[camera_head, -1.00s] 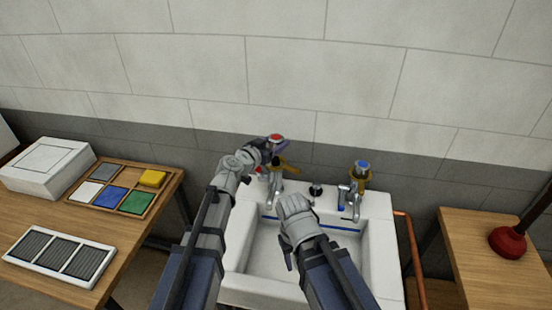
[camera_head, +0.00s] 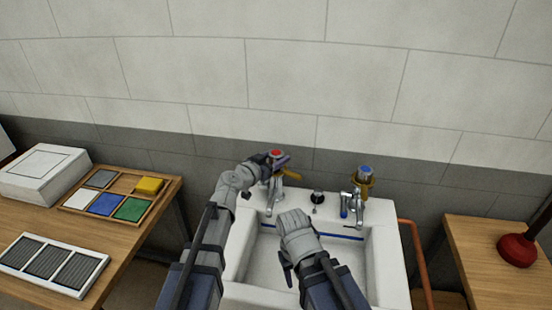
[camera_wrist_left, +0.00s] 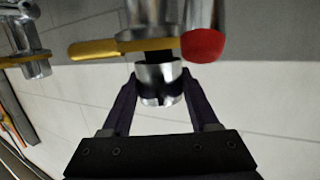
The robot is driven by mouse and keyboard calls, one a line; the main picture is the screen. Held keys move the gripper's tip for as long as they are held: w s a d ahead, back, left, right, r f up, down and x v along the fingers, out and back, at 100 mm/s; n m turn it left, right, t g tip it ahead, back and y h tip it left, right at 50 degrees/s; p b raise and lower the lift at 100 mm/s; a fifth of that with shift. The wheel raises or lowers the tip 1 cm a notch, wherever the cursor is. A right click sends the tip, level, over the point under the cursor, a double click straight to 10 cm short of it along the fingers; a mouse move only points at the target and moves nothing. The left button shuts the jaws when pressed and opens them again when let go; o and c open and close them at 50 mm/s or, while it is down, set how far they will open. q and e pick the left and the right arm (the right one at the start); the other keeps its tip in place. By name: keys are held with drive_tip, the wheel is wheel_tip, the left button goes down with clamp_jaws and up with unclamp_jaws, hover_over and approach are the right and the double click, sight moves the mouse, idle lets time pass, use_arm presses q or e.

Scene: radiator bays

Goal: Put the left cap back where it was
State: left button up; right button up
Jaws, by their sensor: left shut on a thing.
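The left cap (camera_head: 276,153), chrome with a red top, is in my left gripper (camera_head: 280,162) over the left tap (camera_head: 274,190) at the back of the sink. In the left wrist view the two dark fingers (camera_wrist_left: 165,100) are shut around the chrome cap (camera_wrist_left: 160,82). The cap is right by the yellow lever (camera_wrist_left: 95,48), with a dark part between them; I cannot tell if it is seated. A red rounded piece (camera_wrist_left: 203,46) is beside it. My right gripper (camera_head: 287,263) is over the basin, its fingers unclear.
The right tap (camera_head: 358,205) has a blue-topped cap (camera_head: 366,172) and a gold lever. A small black knob (camera_head: 317,197) stands between the taps. A wooden table with a tile tray (camera_head: 120,193) is at left; a table with a red plunger (camera_head: 517,249) is at right.

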use_arm(q)
drive_tip(key=shift+f, duration=0.35)
drive_tip(key=o, duration=1.4)
drive_tip(key=shift+r, duration=0.1)
drive_tip(key=shift+r, duration=0.25)
drive_tip(key=shift+r+p, duration=0.5)
drive_tip(key=shift+p, duration=0.15)
drive_tip(key=p+v, duration=0.1)
drive_tip(key=v, duration=0.5)
drive_tip(key=p+v, duration=0.1)
drive_tip(key=v, duration=0.5)
drive_tip(key=shift+f, duration=0.25)
